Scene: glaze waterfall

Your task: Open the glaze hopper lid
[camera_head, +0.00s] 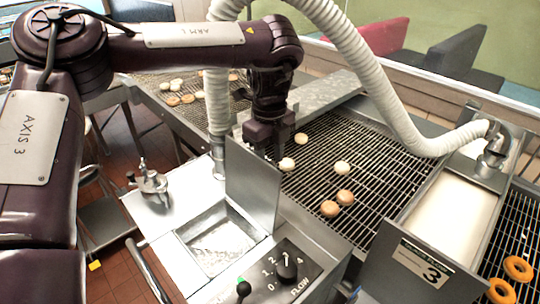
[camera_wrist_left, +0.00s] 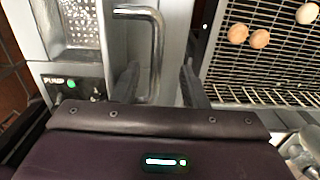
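The glaze hopper lid (camera_head: 253,183) is a grey metal plate standing upright at the right edge of the hopper (camera_head: 183,241). The square hopper opening is uncovered and shows pale glaze inside. My left gripper (camera_head: 270,150) points down just behind the lid's top edge; its fingertips are partly hidden in the head view. In the left wrist view, my left gripper (camera_wrist_left: 158,85) has its fingers apart. A bent metal bar handle (camera_wrist_left: 155,50) shows between them, with visible gaps on both sides. My right gripper is not in view.
A white ribbed hose (camera_head: 370,75) arches overhead. Wire conveyor (camera_head: 370,180) with several donuts lies to the right. A metal clamp fitting (camera_head: 150,182) stands left of the hopper.

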